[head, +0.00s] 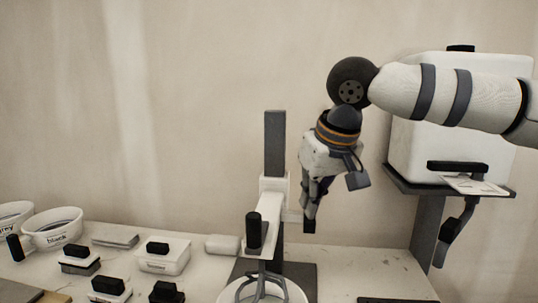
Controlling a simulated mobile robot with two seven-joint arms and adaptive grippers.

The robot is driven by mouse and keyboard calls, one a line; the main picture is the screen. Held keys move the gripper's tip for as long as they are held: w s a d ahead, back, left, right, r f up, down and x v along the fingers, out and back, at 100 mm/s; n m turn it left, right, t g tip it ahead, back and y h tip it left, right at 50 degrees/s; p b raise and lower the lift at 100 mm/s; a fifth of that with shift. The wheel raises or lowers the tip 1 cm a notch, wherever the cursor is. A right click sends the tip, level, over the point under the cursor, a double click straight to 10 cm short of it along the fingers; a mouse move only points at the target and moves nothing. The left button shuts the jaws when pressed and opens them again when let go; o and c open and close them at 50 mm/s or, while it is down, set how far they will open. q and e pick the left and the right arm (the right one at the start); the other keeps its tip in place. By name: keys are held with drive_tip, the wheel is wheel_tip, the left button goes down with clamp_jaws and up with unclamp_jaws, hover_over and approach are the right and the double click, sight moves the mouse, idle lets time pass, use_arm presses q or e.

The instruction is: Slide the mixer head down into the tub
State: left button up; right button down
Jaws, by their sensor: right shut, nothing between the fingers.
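The mixer head (265,213) is a white arm on a dark upright post (275,145), with a black upright knob (254,230) at its near end. A grey beater (263,282) hangs below it, its lower part at the mouth of the white tub (226,294). The tub is cut off by the bottom edge, so the beater's depth in it is unclear. My right gripper (310,224) points down just right of the mixer head and post, its fingers shut and empty. It appears apart from the knob. My left gripper is not in view.
A large white box (412,148) sits on a raised dark shelf (402,187) at right, with a grey lever (455,235) below. Bench right of the post is mostly clear.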

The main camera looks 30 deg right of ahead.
drive_tip(key=shift+f, duration=4.05)
wheel_tip(320, 180, up, 9)
drive_tip(key=shift+r, duration=0.1)
